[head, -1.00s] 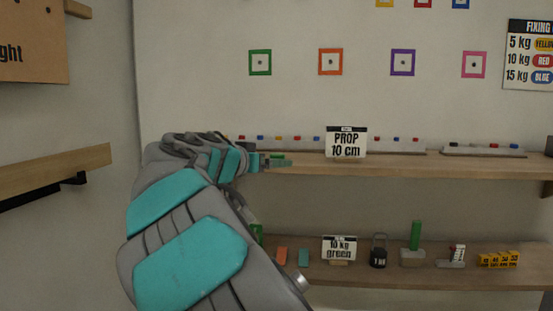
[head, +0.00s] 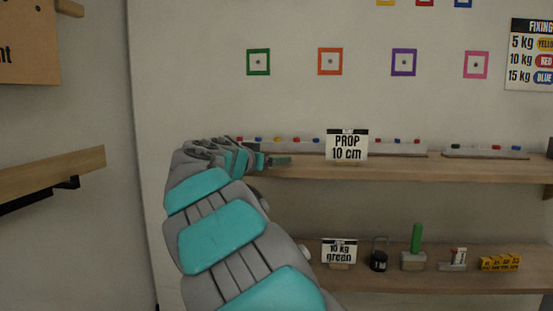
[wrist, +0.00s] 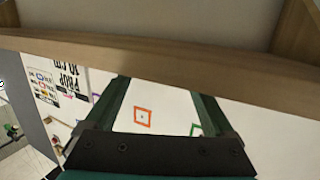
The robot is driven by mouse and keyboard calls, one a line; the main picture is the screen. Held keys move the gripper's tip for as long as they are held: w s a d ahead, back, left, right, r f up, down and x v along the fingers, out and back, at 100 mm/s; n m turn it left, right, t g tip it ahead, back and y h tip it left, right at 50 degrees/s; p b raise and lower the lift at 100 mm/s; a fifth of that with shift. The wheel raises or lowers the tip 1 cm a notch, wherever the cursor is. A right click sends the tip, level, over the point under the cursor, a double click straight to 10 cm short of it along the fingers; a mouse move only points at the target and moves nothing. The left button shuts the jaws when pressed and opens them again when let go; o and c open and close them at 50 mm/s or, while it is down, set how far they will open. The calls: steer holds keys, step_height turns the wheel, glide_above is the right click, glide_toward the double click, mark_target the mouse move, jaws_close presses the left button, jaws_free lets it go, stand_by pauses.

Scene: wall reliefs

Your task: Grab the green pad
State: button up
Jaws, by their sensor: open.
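I cannot clearly make out the green pad in the current views; my arm covers the left part of both shelves in the head view. My gripper (head: 278,161) is at the left end of the upper shelf (head: 400,167), at about board height. A wooden shelf edge (wrist: 180,60) crosses just beyond the fingertips.
The "PROP 10 cm" card (head: 346,145) stands right of my gripper. The lower shelf (head: 400,278) bears a "10 kg green" card (head: 339,251), a black weight (head: 379,257), a green block (head: 416,238) and yellow blocks (head: 500,262). An orange frame (head: 330,61) hangs above.

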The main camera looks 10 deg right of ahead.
steer(key=shift+w+d, duration=0.2)
steer(key=shift+w, duration=0.05)
jaws_close()
stand_by(0.6)
